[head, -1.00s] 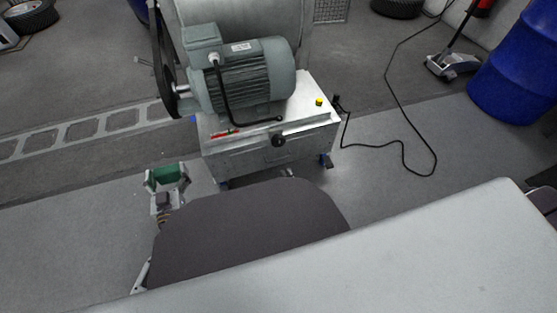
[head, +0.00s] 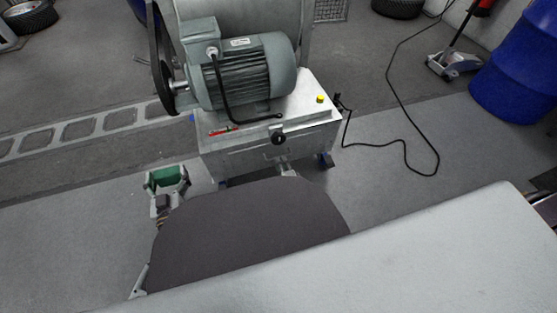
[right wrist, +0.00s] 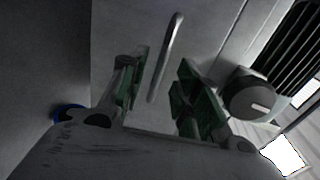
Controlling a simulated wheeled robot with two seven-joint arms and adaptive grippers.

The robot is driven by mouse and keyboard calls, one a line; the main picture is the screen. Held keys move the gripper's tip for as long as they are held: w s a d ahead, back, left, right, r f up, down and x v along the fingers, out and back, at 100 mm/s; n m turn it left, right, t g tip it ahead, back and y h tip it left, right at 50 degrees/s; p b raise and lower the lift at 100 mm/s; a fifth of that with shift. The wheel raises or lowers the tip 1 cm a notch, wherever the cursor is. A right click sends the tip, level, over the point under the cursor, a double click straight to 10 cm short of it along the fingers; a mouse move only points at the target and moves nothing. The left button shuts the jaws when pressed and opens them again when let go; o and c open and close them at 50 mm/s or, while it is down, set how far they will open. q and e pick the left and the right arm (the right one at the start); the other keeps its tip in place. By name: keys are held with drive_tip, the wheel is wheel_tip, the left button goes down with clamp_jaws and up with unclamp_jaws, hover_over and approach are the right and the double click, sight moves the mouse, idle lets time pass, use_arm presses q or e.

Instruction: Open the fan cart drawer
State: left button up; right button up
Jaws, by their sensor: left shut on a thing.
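The fan cart (head: 318,118) carries a large grey motor. The drawer (head: 240,160) is in its front face and looks shut. Its bar handle (right wrist: 166,58) stands out in the right wrist view. My right gripper (right wrist: 160,78) is open, with a green-padded finger on each side of the handle in the picture; I cannot tell whether the bar is between the pads or beyond them. In the head view its tip shows just below the drawer front, the rest hidden.
A dark round knob (head: 278,139) sits at the cart's top front edge, close to the right gripper in the wrist view (right wrist: 250,95). A black cable (head: 404,142) lies on the floor right of the cart. A blue barrel (head: 515,70) stands at the right.

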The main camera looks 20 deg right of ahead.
use_arm(q)
drive_tip(key=shift+f+b, duration=0.9)
drive_tip(key=shift+f, duration=0.15)
use_arm(e)
drive_tip(key=shift+x, duration=2.2)
clamp_jaws()
